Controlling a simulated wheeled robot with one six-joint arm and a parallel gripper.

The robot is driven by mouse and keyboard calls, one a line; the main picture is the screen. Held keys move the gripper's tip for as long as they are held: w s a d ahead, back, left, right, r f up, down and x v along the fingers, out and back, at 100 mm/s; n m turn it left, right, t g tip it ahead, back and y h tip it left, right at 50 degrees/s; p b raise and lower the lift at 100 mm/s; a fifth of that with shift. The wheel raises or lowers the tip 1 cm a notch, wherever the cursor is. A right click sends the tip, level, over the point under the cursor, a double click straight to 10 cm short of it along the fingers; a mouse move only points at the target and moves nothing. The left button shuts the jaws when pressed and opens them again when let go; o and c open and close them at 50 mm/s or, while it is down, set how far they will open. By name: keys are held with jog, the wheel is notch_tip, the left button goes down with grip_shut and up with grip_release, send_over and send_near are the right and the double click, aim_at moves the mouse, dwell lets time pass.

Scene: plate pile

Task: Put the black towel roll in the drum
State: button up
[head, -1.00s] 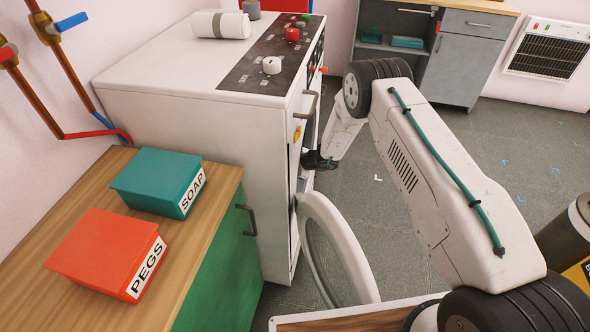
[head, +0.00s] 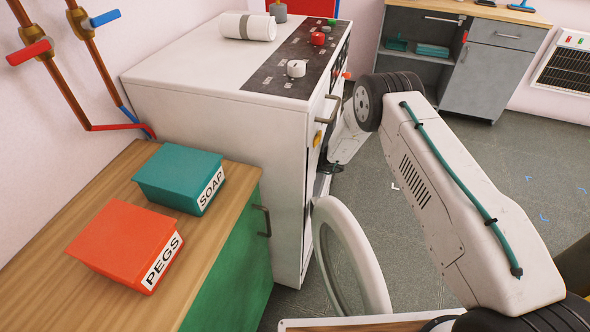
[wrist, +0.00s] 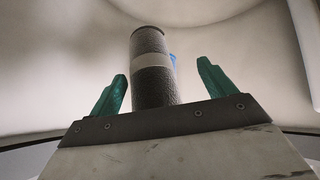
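A black towel roll (wrist: 153,85) with a pale grey band shows in the wrist view, inside the pale curved drum (wrist: 70,60). My gripper (wrist: 165,90) is open; its green fingers stand on either side of the roll, with gaps visible on both sides. Whether the roll rests on the drum wall is unclear. In the head view my wrist reaches into the front of the white washing machine (head: 215,130), whose round door (head: 345,262) hangs open. The fingers and the roll are hidden there.
A white towel roll (head: 247,26) lies on the machine's top. A small blue thing (wrist: 173,60) shows partly behind the black roll. An orange PEGS box (head: 125,245) and a teal SOAP box (head: 180,178) sit on the wooden counter (head: 70,300). The floor right of my arm is mostly clear.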

jog(key=v, duration=0.8)
jog(key=shift+f, duration=0.1)
dwell(0.6)
